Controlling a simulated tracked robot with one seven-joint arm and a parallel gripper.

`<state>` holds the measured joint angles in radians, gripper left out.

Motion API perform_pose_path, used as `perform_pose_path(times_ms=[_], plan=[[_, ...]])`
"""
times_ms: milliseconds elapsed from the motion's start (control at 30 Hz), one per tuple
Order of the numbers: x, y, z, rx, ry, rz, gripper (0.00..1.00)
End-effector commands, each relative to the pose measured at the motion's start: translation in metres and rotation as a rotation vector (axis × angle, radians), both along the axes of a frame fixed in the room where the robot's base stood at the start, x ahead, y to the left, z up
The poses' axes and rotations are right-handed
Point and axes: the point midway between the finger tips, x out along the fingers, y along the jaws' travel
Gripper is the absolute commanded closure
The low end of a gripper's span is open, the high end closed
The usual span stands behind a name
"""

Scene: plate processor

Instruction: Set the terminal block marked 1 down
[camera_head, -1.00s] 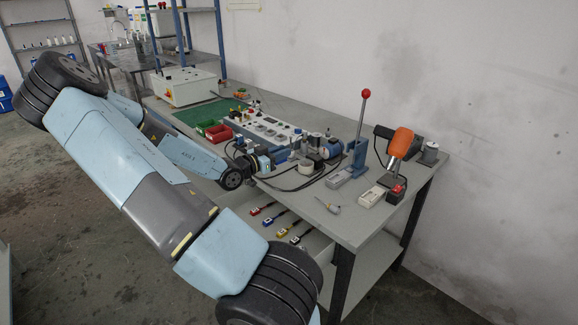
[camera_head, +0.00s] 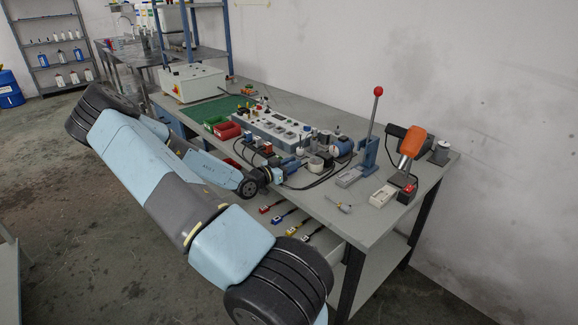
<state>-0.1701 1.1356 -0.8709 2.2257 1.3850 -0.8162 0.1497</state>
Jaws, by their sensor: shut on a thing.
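My gripper (camera_head: 291,168) is at the end of my light blue arm, over the near edge of the workbench (camera_head: 322,202), among small devices. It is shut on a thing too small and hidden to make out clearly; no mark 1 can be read. A blue motor-like device (camera_head: 342,147) and a round white-topped part (camera_head: 316,163) stand just right of the gripper. I cannot tell whether the held thing touches the bench.
A long grey panel with sockets (camera_head: 268,126) lies behind the gripper. A red-knobbed lever press (camera_head: 370,150) and orange tool (camera_head: 412,143) stand right. An open drawer with several coloured tools (camera_head: 292,231) sits below.

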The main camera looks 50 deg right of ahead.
Motion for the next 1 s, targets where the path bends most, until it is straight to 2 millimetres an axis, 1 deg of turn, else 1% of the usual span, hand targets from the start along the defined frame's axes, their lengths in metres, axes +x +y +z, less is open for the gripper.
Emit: perform_pose_path(times_ms=[267, 300, 500, 567, 833, 933, 1000], plan=[[0.001, 0.001, -0.004, 0.000, 0.000, 0.002, 1.00], [0.001, 0.001, -0.005, 0.000, -0.001, 0.003, 0.76], [0.002, 0.002, -0.004, 0.000, 0.000, 0.005, 0.56], [0.003, 0.003, -0.004, 0.000, 0.000, 0.006, 0.52], [0.003, 0.003, -0.004, 0.000, 0.000, 0.007, 0.52], [0.005, 0.010, -0.004, 0.001, -0.001, 0.008, 0.52], [0.007, 0.019, -0.004, 0.002, 0.000, 0.010, 0.52]])
